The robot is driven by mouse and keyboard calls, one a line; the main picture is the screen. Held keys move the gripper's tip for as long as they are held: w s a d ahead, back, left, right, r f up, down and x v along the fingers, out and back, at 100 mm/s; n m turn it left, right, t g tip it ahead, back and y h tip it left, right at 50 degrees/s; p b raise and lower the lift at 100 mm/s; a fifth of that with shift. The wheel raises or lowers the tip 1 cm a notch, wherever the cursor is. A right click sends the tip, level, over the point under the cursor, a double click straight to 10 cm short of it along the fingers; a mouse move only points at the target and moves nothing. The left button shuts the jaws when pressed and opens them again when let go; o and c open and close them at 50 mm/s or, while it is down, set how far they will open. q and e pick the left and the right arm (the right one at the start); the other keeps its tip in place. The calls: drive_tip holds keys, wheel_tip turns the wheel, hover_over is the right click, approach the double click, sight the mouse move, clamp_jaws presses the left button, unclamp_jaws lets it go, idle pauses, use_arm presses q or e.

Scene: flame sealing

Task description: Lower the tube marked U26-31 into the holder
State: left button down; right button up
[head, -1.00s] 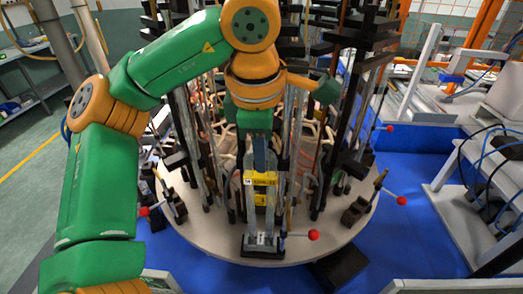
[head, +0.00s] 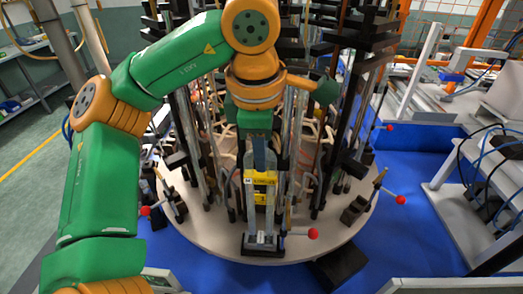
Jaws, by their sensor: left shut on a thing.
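The tube (head: 259,219) is a clear glass piece with a yellow label (head: 261,187); the label's print is too small to read. It stands upright in front of the round machine. My left gripper (head: 259,158) is above the label, shut on the tube's upper part. The tube's lower end is at the black holder (head: 263,252) on the front rim of the round plate; I cannot tell whether it is seated. My right gripper is not in view.
A red-knobbed lever (head: 313,234) sits just right of the holder, with others around the round plate (head: 215,235). Tall dark posts and glass tubes crowd behind. A grey bench stands on the right.

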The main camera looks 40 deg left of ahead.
use_arm(q)
drive_tip(key=shift+s+b+x, duration=0.15)
drive_tip(key=shift+b+x, duration=0.5)
drive_tip(key=shift+x, duration=0.1)
drive_tip(key=shift+s+b+x, duration=0.15)
drive_tip(key=shift+b+x, duration=0.45)
drive_tip(key=shift+x, duration=0.15)
idle(0.9)
drive_tip(key=c, duration=0.7)
unclamp_jaws()
drive_tip(key=shift+d+f, duration=0.1)
drive_tip(key=shift+d, duration=0.05)
drive_tip(key=p+v, duration=0.2)
drive_tip(key=shift+w+r+p, duration=0.15)
drive_tip(key=shift+r+p, duration=0.25)
drive_tip(key=shift+r, duration=0.05)
drive_tip(key=shift+v, duration=0.85)
drive_tip(key=shift+w, duration=0.15)
